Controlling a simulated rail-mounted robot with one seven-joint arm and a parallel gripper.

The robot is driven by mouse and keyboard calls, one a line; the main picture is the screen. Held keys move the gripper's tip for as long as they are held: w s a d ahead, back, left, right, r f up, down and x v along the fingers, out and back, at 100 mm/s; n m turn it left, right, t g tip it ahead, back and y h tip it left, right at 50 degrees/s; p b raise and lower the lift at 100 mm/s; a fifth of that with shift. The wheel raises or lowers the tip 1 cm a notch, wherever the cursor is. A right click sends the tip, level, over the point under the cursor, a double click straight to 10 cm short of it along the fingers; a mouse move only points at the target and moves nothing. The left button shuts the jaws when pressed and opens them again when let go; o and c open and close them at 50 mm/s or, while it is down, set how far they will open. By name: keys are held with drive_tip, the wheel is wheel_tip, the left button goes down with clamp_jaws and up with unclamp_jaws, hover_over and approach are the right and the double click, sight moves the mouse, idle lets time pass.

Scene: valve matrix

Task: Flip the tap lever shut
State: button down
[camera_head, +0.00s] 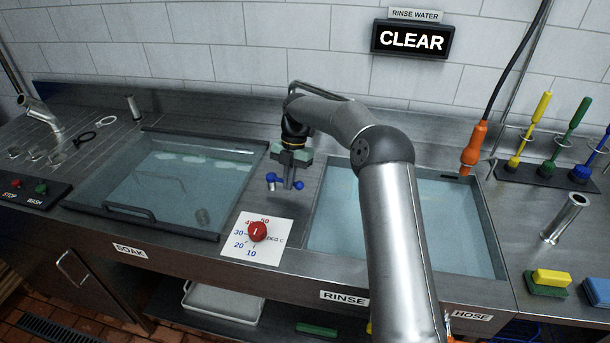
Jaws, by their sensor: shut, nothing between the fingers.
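My gripper (288,183) points down over the steel strip between the soak and rinse basins. Its fingers are shut with nothing between them. A small blue knob-ended part (270,179) shows just left of the fingers, and another blue knob (299,185) shows just right of them; they look like parts of the tap lever. I cannot tell whether the fingers touch them. The lever's angle is not clear, as my gripper covers its middle. My arm hides part of the rinse basin (492,235) and the wall side behind it.
The soak basin (150,218) holds water at left. A red dial knob (257,231) sits on a temperature plate in front of my gripper. A lit sign (412,39) reads CLEAR. An orange hose nozzle (473,147) and coloured brushes (574,125) stand at right.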

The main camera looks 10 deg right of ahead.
drive_tip(key=shift+w+d, duration=0.2)
drive_tip(key=shift+w, duration=0.1)
drive_tip(key=shift+w+d+p, duration=0.1)
drive_tip(key=shift+p, duration=0.2)
idle(0.3)
